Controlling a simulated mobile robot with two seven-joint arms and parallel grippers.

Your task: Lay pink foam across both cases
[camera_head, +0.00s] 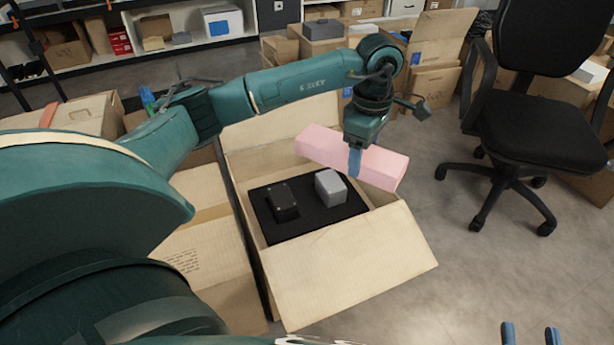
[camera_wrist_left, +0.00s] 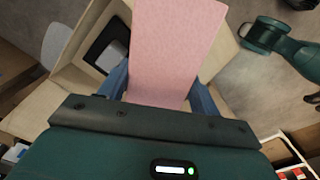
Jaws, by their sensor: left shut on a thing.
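The pink foam (camera_head: 383,167) is a long block held by my left gripper (camera_head: 355,160) above the right side of the open carton (camera_head: 340,265). The foam also fills the upper middle of the left wrist view (camera_wrist_left: 175,50), between the blue fingers. Inside the carton a black case (camera_head: 282,201) and a grey case (camera_head: 330,187) stand side by side on a black base (camera_head: 300,229). The foam is above and to the right of both cases, apart from them. My right gripper (camera_head: 530,334) shows only its two blue fingertips at the bottom right, apart and empty.
The carton's flaps are spread open; the front flap slopes outward. A closed carton (camera_head: 205,255) stands directly to its left. A black office chair (camera_head: 535,125) stands at the right. Shelves and more boxes line the back. Floor between carton and chair is clear.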

